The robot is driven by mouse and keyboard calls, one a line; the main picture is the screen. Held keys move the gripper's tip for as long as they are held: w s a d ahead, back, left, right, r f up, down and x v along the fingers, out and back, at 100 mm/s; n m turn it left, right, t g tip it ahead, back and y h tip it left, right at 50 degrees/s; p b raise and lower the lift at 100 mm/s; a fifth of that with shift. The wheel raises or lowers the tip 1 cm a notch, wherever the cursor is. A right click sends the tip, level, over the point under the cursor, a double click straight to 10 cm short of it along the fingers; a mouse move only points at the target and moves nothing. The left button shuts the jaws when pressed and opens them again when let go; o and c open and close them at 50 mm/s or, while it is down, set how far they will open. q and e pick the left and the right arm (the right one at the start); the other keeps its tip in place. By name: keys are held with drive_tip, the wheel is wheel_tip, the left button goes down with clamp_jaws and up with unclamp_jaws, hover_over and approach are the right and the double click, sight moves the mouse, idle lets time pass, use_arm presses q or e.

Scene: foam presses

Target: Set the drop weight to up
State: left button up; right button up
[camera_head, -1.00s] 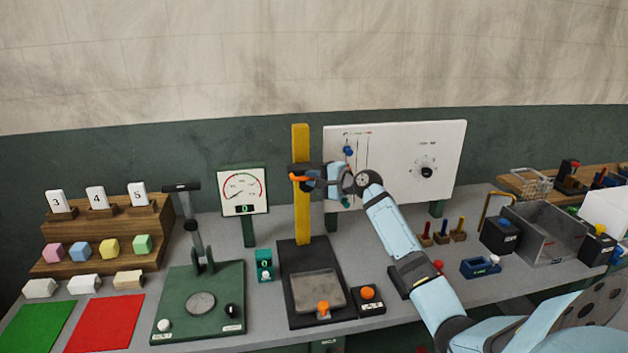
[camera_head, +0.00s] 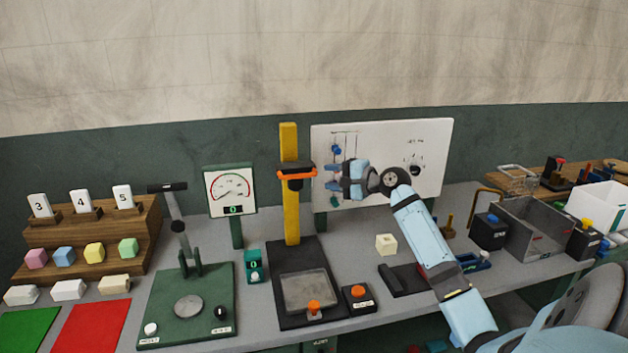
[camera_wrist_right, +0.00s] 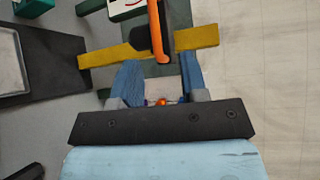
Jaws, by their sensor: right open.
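The drop weight is a dark block with an orange handle bar (camera_head: 297,175), on the upper part of a yellow upright column (camera_head: 291,218). The column rises from a black press base (camera_head: 284,316) with a grey plate. My right gripper (camera_head: 328,178) is just right of the weight, its blue fingers open and pointing at it. In the right wrist view the open fingers (camera_wrist_right: 160,78) stand either side of the near end of the orange handle (camera_wrist_right: 157,35), with a gap visible and no grip on it. The left gripper is not in view.
A white panel (camera_head: 430,135) stands behind my right arm. A button box (camera_head: 359,299) is right of the base, and a small green counter box (camera_head: 254,266) is left of it. A cream cube (camera_head: 386,244) lies on the grey table (camera_head: 350,258). A gauge (camera_head: 230,190) stands left.

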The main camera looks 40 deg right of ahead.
drive_tip(key=shift+v, duration=2.1)
